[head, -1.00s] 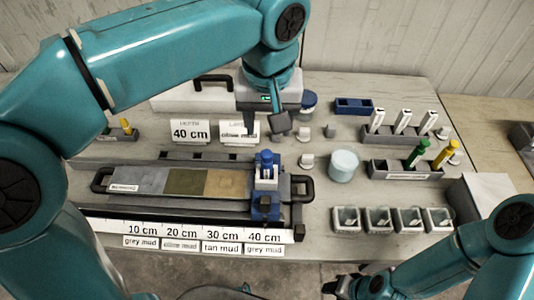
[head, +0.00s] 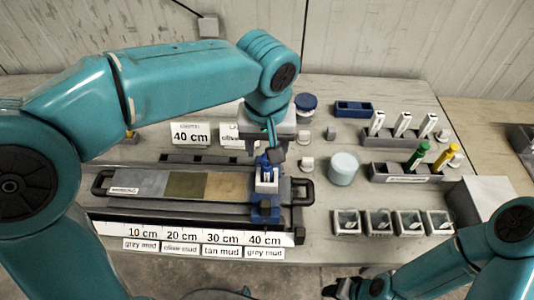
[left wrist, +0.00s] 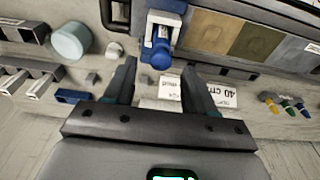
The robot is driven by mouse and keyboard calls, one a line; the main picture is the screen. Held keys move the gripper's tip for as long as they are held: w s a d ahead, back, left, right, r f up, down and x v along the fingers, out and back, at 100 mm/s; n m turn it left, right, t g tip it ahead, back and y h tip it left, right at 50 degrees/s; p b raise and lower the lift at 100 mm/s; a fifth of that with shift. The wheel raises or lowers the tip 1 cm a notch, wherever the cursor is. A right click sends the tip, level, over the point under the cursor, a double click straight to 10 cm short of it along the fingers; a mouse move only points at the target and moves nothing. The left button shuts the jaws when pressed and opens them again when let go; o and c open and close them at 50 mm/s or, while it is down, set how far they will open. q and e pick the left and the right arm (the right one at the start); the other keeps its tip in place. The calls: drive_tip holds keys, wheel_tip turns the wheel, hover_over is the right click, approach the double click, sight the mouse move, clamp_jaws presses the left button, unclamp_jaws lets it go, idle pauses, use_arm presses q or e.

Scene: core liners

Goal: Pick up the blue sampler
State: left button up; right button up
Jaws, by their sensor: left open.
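The blue sampler (head: 262,161) stands in a white and blue holder at the right end of the core tray (head: 108,201). My left gripper (head: 268,150) hangs over the sampler from behind and partly hides its top. In the left wrist view the sampler (left wrist: 157,52) lies between the open fingertips, with no clear contact; the jaws (left wrist: 159,70) are empty. I cannot tell the exact height gap. My right gripper (head: 348,288) is at the bottom edge, away from the sampler, and its jaws are unclear.
A pale cyan cylinder (head: 343,168) and small grey-white blocks stand right of the tray. A rack (head: 405,173) with green and yellow tools and several small boxes (head: 379,222) are farther right. Label cards (head: 191,133) stand behind the tray; a depth strip (head: 195,236) runs along its front.

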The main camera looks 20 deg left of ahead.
use_arm(q)
drive_tip(key=shift+f, duration=0.25)
clamp_jaws()
idle(0.3)
